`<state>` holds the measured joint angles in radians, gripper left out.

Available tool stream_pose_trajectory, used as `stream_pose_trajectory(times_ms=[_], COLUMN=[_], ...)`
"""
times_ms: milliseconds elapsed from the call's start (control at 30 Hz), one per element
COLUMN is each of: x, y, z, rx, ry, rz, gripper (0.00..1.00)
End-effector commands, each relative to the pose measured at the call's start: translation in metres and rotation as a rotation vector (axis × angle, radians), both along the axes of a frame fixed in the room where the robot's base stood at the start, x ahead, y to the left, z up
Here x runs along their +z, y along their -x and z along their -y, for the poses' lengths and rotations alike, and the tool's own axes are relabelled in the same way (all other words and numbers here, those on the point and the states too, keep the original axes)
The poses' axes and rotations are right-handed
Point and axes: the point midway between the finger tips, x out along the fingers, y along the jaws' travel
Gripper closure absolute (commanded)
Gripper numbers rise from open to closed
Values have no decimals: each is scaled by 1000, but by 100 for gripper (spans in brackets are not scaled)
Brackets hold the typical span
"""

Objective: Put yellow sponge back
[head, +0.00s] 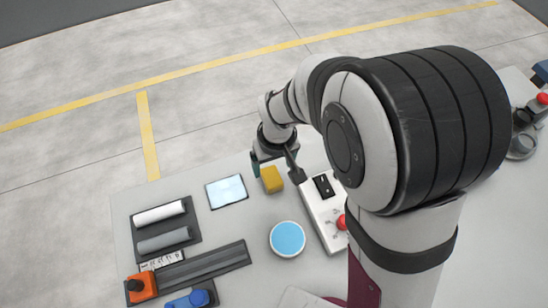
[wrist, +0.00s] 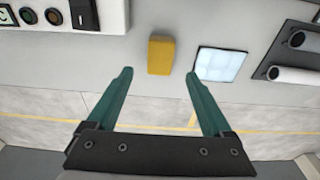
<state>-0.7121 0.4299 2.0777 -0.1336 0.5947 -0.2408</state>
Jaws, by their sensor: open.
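The yellow sponge (head: 271,179) is a small block on the grey table, right of a pale blue square pad (head: 227,191) in the head view. In the wrist view the sponge (wrist: 160,55) lies ahead of the fingertips, roughly between their lines, with the pale square (wrist: 220,64) to its right. My gripper (wrist: 158,76) is open, its two green fingers spread wide with nothing between them. In the head view my gripper (head: 272,168) is near the sponge, with one finger to its left. I cannot tell its height above the table.
A white control box (head: 324,215) with a red button stands right of the sponge. A round blue-topped dish (head: 287,239) is in front. Grey and white pipes (head: 160,213) lie in a dark holder at left, near a dark rail (head: 205,266). The table's far edge is close behind the sponge.

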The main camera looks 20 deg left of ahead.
Motion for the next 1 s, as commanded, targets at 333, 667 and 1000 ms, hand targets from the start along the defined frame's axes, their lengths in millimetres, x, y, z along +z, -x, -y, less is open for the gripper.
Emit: stream_pose_trajectory(times_ms=[333, 667, 1000], x=[38, 123, 129], y=[4, 84, 151], z=[4, 180, 209], rx=[-3, -877, -1260], ry=[0, -56, -103], rz=[-1, -157, -250], gripper=[15, 15, 15])
